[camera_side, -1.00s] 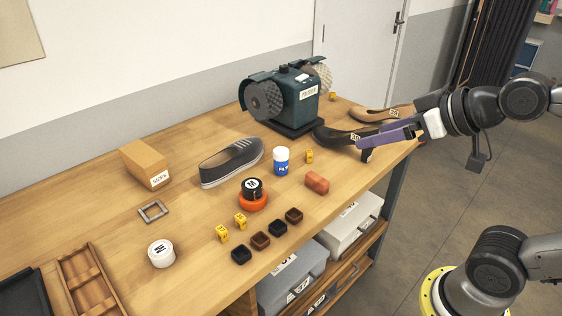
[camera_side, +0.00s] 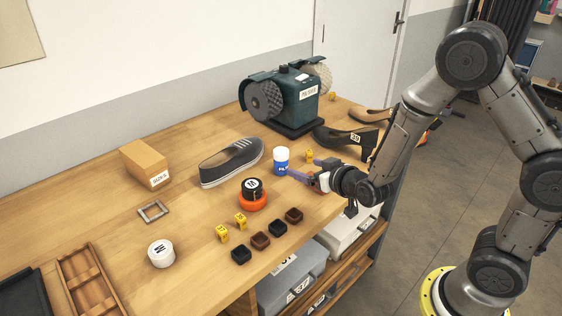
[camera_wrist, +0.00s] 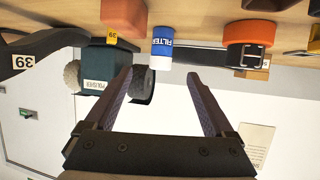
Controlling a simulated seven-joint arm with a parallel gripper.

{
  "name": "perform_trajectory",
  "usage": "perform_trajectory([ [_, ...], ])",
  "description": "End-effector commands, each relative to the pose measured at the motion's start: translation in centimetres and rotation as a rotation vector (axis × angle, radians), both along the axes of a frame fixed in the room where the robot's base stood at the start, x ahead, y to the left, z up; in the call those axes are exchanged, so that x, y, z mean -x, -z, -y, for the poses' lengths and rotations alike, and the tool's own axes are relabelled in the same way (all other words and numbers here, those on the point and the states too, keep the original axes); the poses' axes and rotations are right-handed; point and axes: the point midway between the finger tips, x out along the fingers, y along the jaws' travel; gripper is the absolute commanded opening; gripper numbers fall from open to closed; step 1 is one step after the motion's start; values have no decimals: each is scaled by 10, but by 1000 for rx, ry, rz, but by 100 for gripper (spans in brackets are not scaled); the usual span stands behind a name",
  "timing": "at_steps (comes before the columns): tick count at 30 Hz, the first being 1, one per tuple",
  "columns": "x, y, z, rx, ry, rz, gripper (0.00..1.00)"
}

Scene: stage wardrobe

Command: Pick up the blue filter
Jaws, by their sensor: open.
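The blue filter (camera_side: 281,162) is a small upright cylinder with a white top, standing on the workbench in the side view. In the wrist view, which looks upside down, the filter (camera_wrist: 162,44) shows its lettered blue label just beyond the fingertips, lined up with the gap between them. My gripper (camera_side: 289,174) is low over the bench, close to the filter on its right side. In the wrist view its two purple fingers (camera_wrist: 160,74) are spread wide with nothing between them.
A grey shoe (camera_side: 231,161) lies left of the filter. An orange tin with a black lid (camera_side: 253,201) stands in front. A yellow numbered tag (camera_side: 309,156) is to the right, and a green polisher (camera_side: 295,102) stands behind. A reddish block (camera_wrist: 123,17) is near my gripper.

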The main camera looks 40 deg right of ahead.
Motion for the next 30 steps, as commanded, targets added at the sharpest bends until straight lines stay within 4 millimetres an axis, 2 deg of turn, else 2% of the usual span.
perform_trajectory([
  [4, -15, 7, 2, 0, 0, -2, 88],
  [13, -63, 26, 12, -1, -2, -1, 88],
  [23, -83, 35, 16, -1, -2, 0, 88],
  [30, -112, 47, 20, 0, -3, 0, 88],
])
